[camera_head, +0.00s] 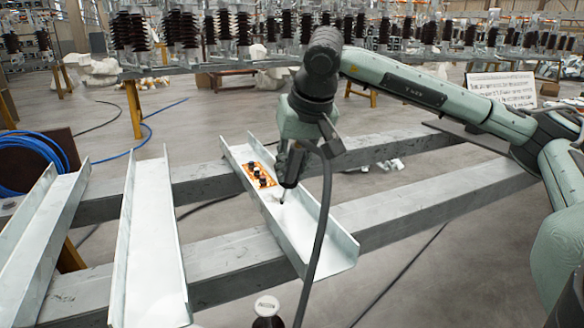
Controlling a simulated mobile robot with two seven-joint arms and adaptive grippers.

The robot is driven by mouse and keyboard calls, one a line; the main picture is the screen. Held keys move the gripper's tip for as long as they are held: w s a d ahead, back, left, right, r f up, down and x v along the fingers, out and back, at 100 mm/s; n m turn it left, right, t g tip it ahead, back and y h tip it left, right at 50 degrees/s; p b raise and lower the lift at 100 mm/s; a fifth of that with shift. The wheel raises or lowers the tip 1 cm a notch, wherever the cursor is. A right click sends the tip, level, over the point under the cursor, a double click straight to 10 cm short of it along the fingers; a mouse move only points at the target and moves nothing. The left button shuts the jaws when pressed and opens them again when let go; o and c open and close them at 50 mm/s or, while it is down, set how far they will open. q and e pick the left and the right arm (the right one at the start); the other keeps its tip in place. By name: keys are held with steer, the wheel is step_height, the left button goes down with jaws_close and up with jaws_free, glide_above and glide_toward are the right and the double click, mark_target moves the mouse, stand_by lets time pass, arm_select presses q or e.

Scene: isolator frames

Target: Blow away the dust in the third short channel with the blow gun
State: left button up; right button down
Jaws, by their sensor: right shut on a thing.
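The short channel at the right (335,250) is a pale metal U-section lying across grey beams. My right gripper (297,148) is above its middle, shut on the blow gun (292,167), which is dark and mostly hidden by the gripper. Its thin nozzle points down into the channel, close to the channel floor. Small pale specks show on the channel floor near the nozzle, too small to tell clearly as dust. My left gripper is not in view.
Two more channels (152,245) (42,230) lie to the left on the beams (400,208). A coiled blue hose (30,160) is at the far left. A dark bottle-like object (267,312) stands at the bottom.

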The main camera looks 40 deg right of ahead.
steer(key=shift+f+b, duration=0.5)
steer(key=shift+b, duration=0.05)
stand_by(0.4)
steer(key=shift+w, duration=0.25)
steer(key=shift+w+d, duration=0.25)
steer(key=shift+w, duration=0.7)
steer(key=shift+w+d+p, duration=0.25)
steer(key=shift+w+p, duration=0.15)
steer(key=shift+w, duration=0.35)
